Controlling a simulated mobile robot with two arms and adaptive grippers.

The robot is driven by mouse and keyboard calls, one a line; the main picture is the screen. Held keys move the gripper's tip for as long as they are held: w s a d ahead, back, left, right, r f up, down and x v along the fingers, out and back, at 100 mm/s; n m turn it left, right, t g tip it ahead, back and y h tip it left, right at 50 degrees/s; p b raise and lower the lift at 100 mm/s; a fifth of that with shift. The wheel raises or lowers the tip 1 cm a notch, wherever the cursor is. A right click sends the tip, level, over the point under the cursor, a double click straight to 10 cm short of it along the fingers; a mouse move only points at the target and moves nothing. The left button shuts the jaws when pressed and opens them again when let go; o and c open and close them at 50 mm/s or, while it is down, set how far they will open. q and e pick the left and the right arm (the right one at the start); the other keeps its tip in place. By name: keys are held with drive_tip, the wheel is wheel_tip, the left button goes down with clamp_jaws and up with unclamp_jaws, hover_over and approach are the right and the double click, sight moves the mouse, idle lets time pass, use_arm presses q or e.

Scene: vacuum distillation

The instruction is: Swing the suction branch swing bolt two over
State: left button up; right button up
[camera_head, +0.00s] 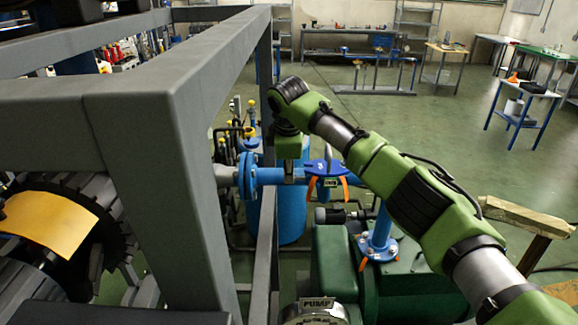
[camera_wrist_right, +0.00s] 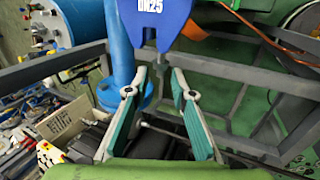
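The suction branch shows in the head view as a blue flange (camera_head: 246,176) and pipe, with a blue plate (camera_head: 323,167) to its right. Orange pieces (camera_head: 310,189) hang below the plate; I cannot tell which is swing bolt two. My right gripper (camera_head: 288,172) hangs down at the pipe between flange and plate, its fingertips hard to make out. In the right wrist view the gripper (camera_wrist_right: 158,75) is open, with nothing between its fingers. The blue plate (camera_wrist_right: 158,20), marked DN25, is just beyond the fingertips, and a blue pipe (camera_wrist_right: 118,45) stands behind the left finger. My left gripper is not in view.
A thick grey frame (camera_head: 180,150) fills the left of the head view, close to the right gripper. A green pump (camera_head: 330,265) labelled PUMP stands below, with a blue flanged riser (camera_head: 378,246). A wooden bar (camera_head: 525,215) is at the right. Open floor lies beyond.

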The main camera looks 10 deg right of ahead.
drive_tip(key=shift+w+f, duration=0.25)
drive_tip(key=shift+f, duration=0.4)
clamp_jaws()
drive_tip(key=shift+d+r, duration=0.1)
drive_tip(key=y, duration=0.1)
drive_tip(key=r+y, duration=0.1)
drive_tip(key=shift+s+d+m+t+y, duration=0.1)
drive_tip(key=shift+d+m+t+y, duration=0.2)
drive_tip(key=shift+d, duration=0.1)
drive_tip(key=shift+s+d+r+m+t+y, duration=0.1)
drive_tip(key=shift+d+r+m+t+y, duration=0.25)
drive_tip(key=shift+y, duration=0.65)
drive_tip(key=shift+s+d+r+m+t+y, duration=0.15)
drive_tip(key=shift+d+r+y, duration=0.4)
drive_tip(key=shift+y, duration=0.45)
drive_tip(key=shift+w, duration=0.1)
